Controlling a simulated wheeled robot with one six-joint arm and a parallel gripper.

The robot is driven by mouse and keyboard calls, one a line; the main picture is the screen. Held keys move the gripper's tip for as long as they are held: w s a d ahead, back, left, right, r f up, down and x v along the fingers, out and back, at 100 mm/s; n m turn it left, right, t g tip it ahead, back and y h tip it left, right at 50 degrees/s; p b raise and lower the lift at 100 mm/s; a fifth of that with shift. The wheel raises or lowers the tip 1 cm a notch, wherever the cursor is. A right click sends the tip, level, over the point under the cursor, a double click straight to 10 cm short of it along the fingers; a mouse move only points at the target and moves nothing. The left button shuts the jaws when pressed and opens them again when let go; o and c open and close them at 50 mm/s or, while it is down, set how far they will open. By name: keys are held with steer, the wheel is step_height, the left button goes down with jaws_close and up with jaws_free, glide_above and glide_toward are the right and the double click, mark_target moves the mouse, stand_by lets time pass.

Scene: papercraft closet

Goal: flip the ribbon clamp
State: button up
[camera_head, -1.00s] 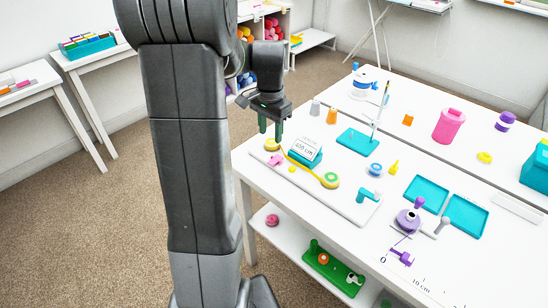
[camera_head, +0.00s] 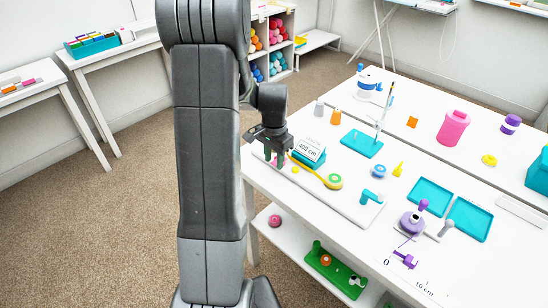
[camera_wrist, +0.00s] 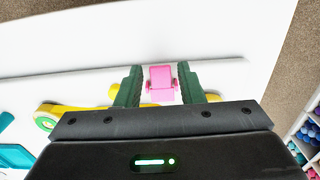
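A small pink clamp-like piece (camera_wrist: 161,84), which I take for the ribbon clamp, lies on the white board (camera_head: 352,211) near its left end. In the wrist view it sits between the two green fingers of my gripper (camera_wrist: 160,88). The fingers are apart, with a gap visible on its left; contact on its right is unclear. In the head view my gripper (camera_head: 275,160) is lowered over the board's left end and hides most of the pink piece. A yellow ribbon (camera_head: 309,172) runs along the board to a yellow-green disc (camera_head: 333,181).
A teal display block (camera_head: 311,155) with a length reading stands just behind the ribbon. A teal crank-like piece (camera_head: 371,197) is at the board's right end.

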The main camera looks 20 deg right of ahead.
jaws_close()
steer(key=shift+d+r+p, duration=0.1)
steer(key=shift+r+p, duration=0.2)
steer(key=shift+p, duration=0.35)
steer(key=shift+w+d+r+g+y+p, duration=0.15)
steer(key=shift+g+y+p, duration=0.25)
steer(key=shift+y+p, duration=0.6)
steer(key=shift+w+d+g+y+p, duration=0.1)
steer(key=shift+d+g+y+p, duration=0.2)
steer(key=shift+y+p, duration=0.5)
steer(key=shift+w+d+g+y+p, duration=0.15)
steer(key=shift+g+y+p, duration=0.25)
steer(key=shift+p, duration=0.55)
steer(key=shift+s, duration=0.1)
steer(key=shift+o, duration=1.5)
jaws_free()
